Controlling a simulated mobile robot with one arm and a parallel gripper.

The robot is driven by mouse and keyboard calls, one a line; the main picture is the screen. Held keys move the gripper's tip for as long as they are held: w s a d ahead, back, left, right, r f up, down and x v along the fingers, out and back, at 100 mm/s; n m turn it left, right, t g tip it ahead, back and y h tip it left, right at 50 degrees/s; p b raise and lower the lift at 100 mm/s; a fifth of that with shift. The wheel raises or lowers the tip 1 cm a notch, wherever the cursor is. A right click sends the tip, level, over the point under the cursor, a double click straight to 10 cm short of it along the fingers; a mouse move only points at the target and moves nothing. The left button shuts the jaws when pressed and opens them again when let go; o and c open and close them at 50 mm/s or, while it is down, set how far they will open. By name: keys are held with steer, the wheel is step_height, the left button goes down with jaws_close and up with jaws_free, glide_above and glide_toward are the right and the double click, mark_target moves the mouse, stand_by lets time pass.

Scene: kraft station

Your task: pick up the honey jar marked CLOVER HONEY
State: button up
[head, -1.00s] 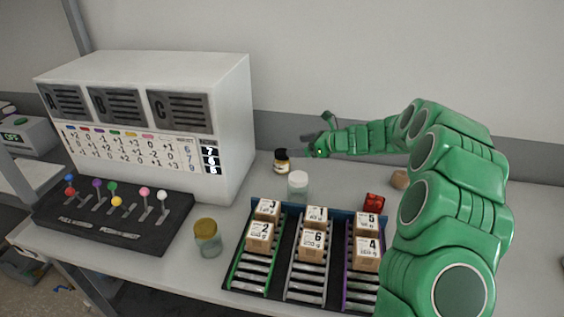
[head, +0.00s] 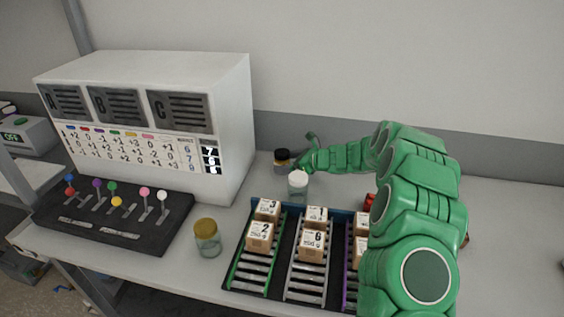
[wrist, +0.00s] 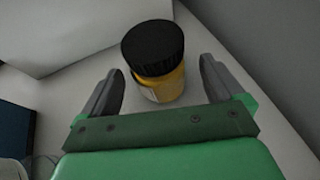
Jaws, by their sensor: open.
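The honey jar with a black lid (head: 282,160) stands upright at the back of the bench, right of the white machine. In the wrist view the honey jar (wrist: 155,50) shows its ridged black lid and amber body with a pale label; I cannot read the label. My gripper (wrist: 160,85) is open, one finger on each side of the jar's near part, with gaps on both sides. In the head view my gripper (head: 304,155) is just right of the jar.
A white-lidded jar (head: 298,186) stands close in front of my gripper. A yellow-lidded jar (head: 207,238) is nearer the front. A rack (head: 256,276) holds several numbered boxes. The white machine (head: 220,110) stands left of the honey jar; the wall is behind.

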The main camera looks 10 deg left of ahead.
steer(key=shift+x, duration=1.35)
steer(key=c, duration=1.3)
steer(key=shift+r, duration=0.1)
